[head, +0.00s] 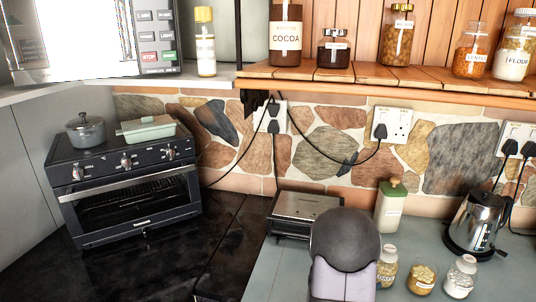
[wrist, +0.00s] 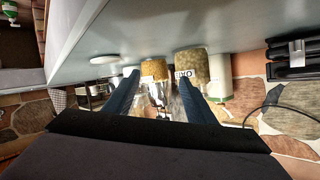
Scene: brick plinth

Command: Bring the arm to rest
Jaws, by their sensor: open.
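My gripper (wrist: 159,82) shows in the wrist view with its two dark blue fingers spread apart. It is open, and nothing is held between the fingers. Beyond the fingertips are a jar with yellowish contents (wrist: 154,69) and a larger labelled jar (wrist: 191,64). I cannot tell how far the fingertips are from these jars. In the head view a dark rounded joint and pale lilac link of my arm (head: 345,245) rise at the bottom centre. My gripper is not visible there.
A green-capped cream bottle (head: 390,208), several small jars (head: 422,279) and a kettle (head: 474,222) stand right of my arm. A flat metal appliance (head: 303,211) lies behind it. A toaster oven (head: 128,190) carries a pot (head: 86,131). The black counter (head: 150,270) is clear.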

